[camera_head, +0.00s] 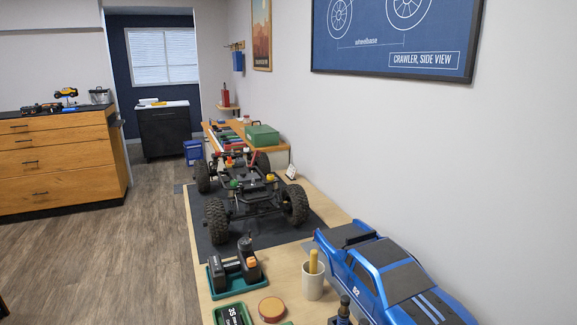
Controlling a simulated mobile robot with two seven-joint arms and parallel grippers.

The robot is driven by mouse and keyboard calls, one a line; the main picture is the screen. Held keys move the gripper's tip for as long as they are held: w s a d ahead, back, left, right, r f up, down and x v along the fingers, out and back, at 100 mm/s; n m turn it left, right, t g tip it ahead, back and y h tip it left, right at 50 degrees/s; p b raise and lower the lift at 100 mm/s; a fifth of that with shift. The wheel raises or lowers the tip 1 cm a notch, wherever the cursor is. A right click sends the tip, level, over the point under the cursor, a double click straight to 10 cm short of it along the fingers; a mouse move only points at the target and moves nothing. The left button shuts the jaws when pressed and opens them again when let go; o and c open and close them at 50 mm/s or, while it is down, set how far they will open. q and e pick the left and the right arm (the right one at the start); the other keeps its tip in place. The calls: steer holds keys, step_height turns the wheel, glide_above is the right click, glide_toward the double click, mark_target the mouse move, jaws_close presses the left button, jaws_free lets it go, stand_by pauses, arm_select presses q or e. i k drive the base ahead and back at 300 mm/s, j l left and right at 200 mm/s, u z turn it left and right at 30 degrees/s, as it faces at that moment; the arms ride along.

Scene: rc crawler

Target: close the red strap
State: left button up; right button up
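The crawler chassis (248,186), with large black tyres, stands on a dark mat (215,235) on the wooden bench. A small red piece (255,157) sticks up at the far part of the chassis; it may be the red strap, but it is too small to tell its shape or whether it is open. Orange, green and yellow parts also show on the chassis. Neither of my grippers is in view.
A blue truck body (395,280) lies at the near right of the bench. A drill (236,268), a cup (313,280) and a round reddish tin (271,309) stand nearby. A green box (262,136) is farther back. Floor to the left is clear.

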mark_target(257, 153)
steer(key=j+z, duration=0.15)
steer(key=j, duration=0.25)
steer(key=k+j+z, duration=0.2)
steer(key=j, duration=0.2)
steer(key=j+z, duration=0.15)
steer(key=j, duration=0.25)
steer(key=k+j+z, duration=0.1)
steer(key=j+z, duration=0.3)
steer(key=j, duration=0.4)
steer(key=j+z, duration=0.2)
steer(key=j, duration=0.25)
steer(key=i+j+z, duration=0.2)
steer(key=j, duration=0.25)
steer(key=i+j+z, duration=0.2)
steer(key=j+z, duration=0.3)
steer(key=j, duration=0.7)
steer(key=j+z, duration=0.45)
steer(key=j, duration=0.8)
